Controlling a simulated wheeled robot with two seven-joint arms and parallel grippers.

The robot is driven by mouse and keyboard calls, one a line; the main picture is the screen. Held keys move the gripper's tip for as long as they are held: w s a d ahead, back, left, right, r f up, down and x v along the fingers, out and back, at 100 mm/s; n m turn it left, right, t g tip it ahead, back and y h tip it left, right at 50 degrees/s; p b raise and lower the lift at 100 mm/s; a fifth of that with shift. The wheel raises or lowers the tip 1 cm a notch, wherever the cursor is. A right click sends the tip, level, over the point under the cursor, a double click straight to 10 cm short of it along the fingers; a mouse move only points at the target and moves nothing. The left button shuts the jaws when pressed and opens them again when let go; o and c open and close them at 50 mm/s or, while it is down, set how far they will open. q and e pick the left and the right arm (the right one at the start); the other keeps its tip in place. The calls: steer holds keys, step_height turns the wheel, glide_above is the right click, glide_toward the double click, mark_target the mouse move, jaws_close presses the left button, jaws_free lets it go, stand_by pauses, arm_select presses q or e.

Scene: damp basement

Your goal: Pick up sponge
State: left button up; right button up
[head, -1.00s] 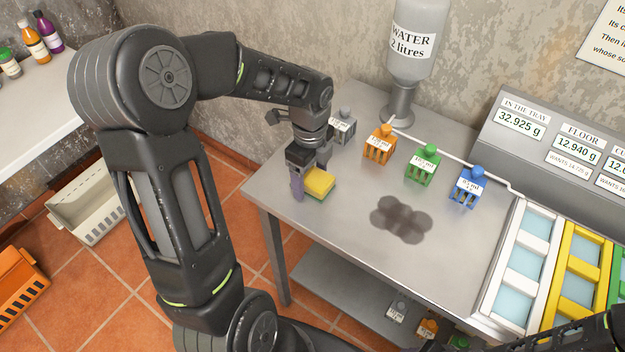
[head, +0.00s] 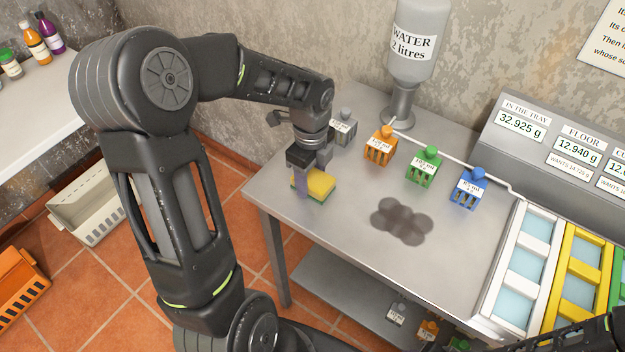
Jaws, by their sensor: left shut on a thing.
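The sponge (head: 318,184) is a small block, yellow on top with a thin green layer below. It is at the left part of the metal table (head: 335,230), close to the table's left edge. My left gripper (head: 307,186) points down and is shut on the sponge; its near finger covers the sponge's left side. I cannot tell whether the sponge touches the table. Part of my right arm (head: 580,335) shows at the bottom right corner; its gripper is out of view.
Grey (head: 343,129), orange (head: 380,147), green (head: 424,166) and blue (head: 468,189) labelled containers stand along the table's back, below a water bottle (head: 411,45). A dark wet patch (head: 402,220) lies mid-table. Framed coloured trays (head: 518,265) are at the right. Crates (head: 95,205) stand on the floor at left.

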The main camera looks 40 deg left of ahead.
mark_target(311, 176)
arm_select(q)
steer(key=shift+r, duration=0.1)
step_height(311, 176, up, 10)
steer(key=shift+f+b, duration=0.1)
steer(key=shift+b, duration=0.25)
stand_by(0.5)
